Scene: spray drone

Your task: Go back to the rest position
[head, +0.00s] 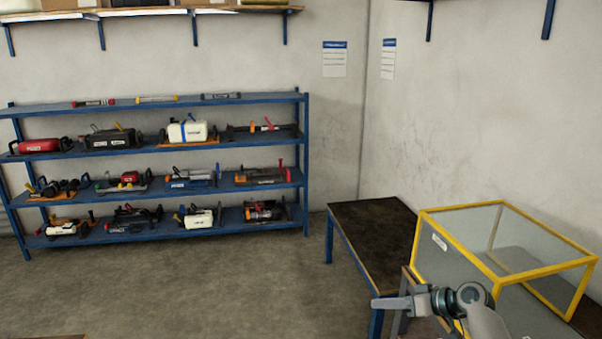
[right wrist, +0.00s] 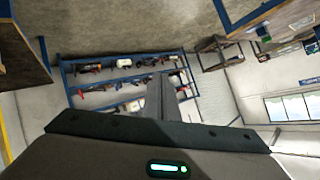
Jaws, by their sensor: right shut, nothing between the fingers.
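My right gripper (head: 388,303) shows at the bottom right of the head view, in front of the yellow-framed clear box. It is shut and empty. In the right wrist view the shut fingers (right wrist: 161,98) stick out over open floor, with the blue shelf rack in the distance behind them. The gripper touches nothing that I can see. My left gripper is not in either view.
A blue shelf rack (head: 157,155) with several tools stands against the back wall. A dark-topped table (head: 372,222) stands right of centre. The yellow-framed box (head: 497,262) sits at the right, close to my right arm. The floor (head: 200,285) at centre-left is clear.

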